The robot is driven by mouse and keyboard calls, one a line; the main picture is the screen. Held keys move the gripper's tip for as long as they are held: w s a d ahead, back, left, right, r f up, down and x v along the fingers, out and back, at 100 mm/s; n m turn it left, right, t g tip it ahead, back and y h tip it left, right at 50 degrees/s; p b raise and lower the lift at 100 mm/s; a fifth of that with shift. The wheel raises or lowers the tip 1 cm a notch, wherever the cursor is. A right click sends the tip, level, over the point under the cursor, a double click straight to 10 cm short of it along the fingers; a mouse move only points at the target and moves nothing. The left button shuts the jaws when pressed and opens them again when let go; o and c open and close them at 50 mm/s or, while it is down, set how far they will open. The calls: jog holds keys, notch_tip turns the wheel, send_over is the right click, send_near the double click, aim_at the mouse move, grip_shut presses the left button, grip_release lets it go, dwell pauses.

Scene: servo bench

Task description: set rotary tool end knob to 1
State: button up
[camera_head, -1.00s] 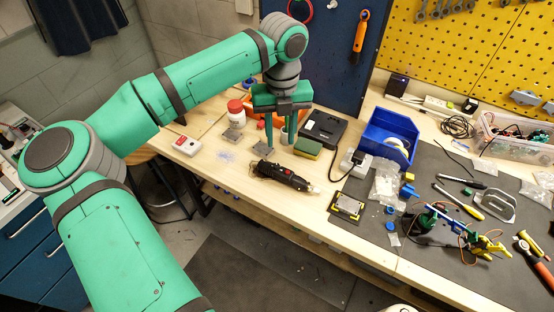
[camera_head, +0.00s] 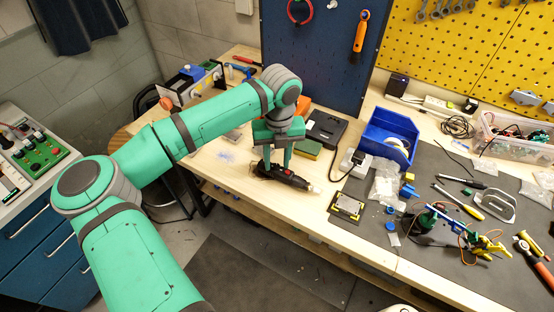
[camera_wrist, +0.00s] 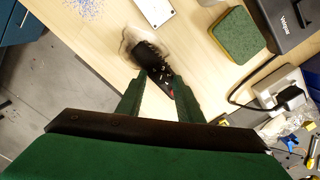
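The rotary tool (camera_head: 285,176) is a dark, long tool lying on the wooden bench near its front edge, its pale tip to the right. In the wrist view the tool (camera_wrist: 150,57) shows beyond and between my fingertips, with a small red mark and lettering. My gripper (camera_head: 277,168) points down over the tool's left part, one finger to each side in the head view. In the wrist view my gripper (camera_wrist: 158,82) is open, with a gap between the fingers. I cannot tell whether they touch the tool. The end knob's setting is too small to read.
A green and yellow sponge (camera_head: 308,149) and a black device (camera_head: 324,129) lie behind the tool. A white adapter (camera_head: 354,163) and a blue bin (camera_head: 390,137) stand to the right. The bench's front edge is close.

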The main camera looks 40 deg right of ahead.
grip_shut()
jog(key=shift+m, duration=0.5)
jog(key=m, duration=0.3)
jog(key=shift+m, duration=0.4)
jog(key=m, duration=0.5)
jog(key=shift+m, duration=0.3)
jog(key=m, duration=0.6)
jog(key=shift+a+h, duration=0.1)
jog(key=shift+h, duration=0.2)
jog(key=m, duration=0.6)
jog(key=shift+m, duration=0.3)
